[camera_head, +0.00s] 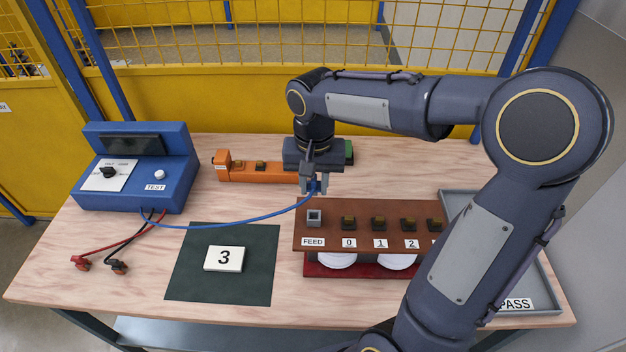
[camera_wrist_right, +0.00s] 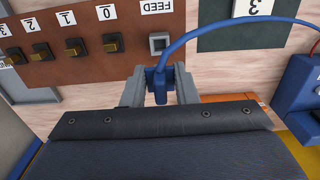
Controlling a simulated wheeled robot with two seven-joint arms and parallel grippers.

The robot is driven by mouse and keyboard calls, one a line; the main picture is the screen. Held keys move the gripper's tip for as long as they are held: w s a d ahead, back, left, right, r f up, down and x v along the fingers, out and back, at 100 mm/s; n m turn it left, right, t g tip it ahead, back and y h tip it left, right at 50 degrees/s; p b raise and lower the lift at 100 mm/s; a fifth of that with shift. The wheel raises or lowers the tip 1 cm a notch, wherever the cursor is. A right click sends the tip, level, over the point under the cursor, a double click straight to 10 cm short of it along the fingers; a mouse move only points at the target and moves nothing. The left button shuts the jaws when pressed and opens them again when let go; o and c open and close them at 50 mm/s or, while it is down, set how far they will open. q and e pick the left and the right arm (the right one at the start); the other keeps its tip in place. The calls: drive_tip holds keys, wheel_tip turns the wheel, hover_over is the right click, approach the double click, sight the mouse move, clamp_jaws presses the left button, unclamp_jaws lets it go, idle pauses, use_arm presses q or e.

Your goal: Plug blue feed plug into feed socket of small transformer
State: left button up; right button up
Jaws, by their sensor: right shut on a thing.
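My right gripper (camera_head: 313,185) is shut on the blue feed plug (camera_wrist_right: 159,84) and holds it just behind the feed socket; the jaws also show in the right wrist view (camera_wrist_right: 158,86). The plug is apart from the socket. A blue cable (camera_head: 235,222) runs from the plug left to the blue tester. The feed socket (camera_head: 314,217) is a grey square with a dark opening, above the FEED label on the brown panel of the small transformer (camera_head: 365,243). It also shows in the right wrist view (camera_wrist_right: 159,43). My left gripper is not in view.
The blue tester (camera_head: 140,168) stands at the left, with red and black clips (camera_head: 118,266) before it. A dark mat (camera_head: 190,285) holds a card marked 3 (camera_head: 224,258). An orange block (camera_head: 262,173) lies behind. A grey PASS tray (camera_head: 553,285) is at right.

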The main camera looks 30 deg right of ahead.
drive_tip(key=shift+s+a, duration=0.1)
drive_tip(key=shift+s, duration=0.05)
drive_tip(key=shift+f+b, duration=0.55)
drive_tip(key=shift+f, duration=0.1)
drive_tip(key=shift+f+b, duration=1.7)
drive_tip(key=shift+f, duration=0.6)
drive_tip(key=shift+f+b, duration=0.65)
drive_tip(key=shift+f, duration=0.35)
drive_tip(key=shift+r, duration=0.15)
drive_tip(key=shift+r+p, duration=0.75)
idle(0.8)
drive_tip(key=shift+f+b, duration=0.55)
drive_tip(key=shift+f, duration=0.35)
drive_tip(key=shift+r, duration=0.2)
